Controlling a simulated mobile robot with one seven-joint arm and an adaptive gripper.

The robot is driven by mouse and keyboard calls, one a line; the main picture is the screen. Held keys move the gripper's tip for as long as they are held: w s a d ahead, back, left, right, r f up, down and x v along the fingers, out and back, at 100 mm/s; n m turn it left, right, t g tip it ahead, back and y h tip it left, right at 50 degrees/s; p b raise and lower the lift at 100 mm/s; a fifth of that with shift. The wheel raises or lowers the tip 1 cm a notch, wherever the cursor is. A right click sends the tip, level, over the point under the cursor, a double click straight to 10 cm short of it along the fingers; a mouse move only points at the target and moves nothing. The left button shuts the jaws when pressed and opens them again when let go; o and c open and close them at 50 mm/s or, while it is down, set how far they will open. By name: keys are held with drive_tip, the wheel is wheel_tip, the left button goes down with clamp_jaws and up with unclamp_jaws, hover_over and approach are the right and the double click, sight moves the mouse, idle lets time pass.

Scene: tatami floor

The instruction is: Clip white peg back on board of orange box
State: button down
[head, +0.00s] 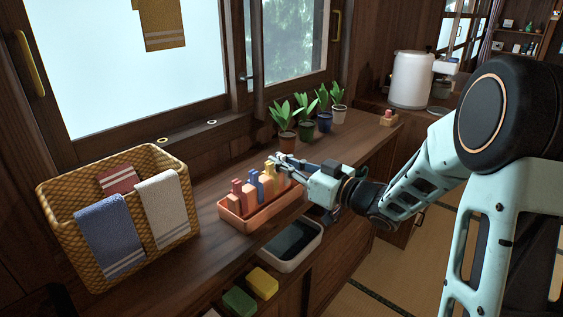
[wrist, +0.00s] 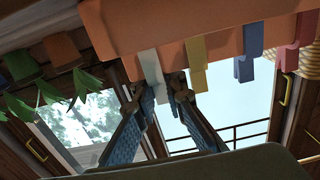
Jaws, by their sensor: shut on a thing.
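The orange box (head: 262,216) stands on the wooden counter with red, blue and yellow pegs along its board. In the wrist view, the board (wrist: 120,42) spans the top. My gripper (wrist: 160,84) is shut on the white peg (wrist: 149,63), with a fingertip on each side of its lower part. The peg's other end overlaps the board's edge. I cannot tell whether it is clipped fully. The yellow peg (wrist: 196,55) sits just right of it. In the head view, my gripper (head: 278,160) is at the box's far end, and the white peg is hard to make out there.
Potted plants (head: 288,140) stand just behind the gripper. A wicker basket (head: 60,235) with towels is at the left. A grey tray (head: 290,258) and yellow and green blocks (head: 262,283) lie in front, lower down. A white kettle (head: 411,82) stands at the back right.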

drive_tip(key=c, duration=1.9)
unclamp_jaws()
drive_tip(key=shift+o, duration=0.3)
drive_tip(key=o, duration=0.4)
drive_tip(key=shift+r, duration=0.15)
drive_tip(key=shift+r+p, duration=2.7)
drive_tip(key=shift+r, duration=0.2)
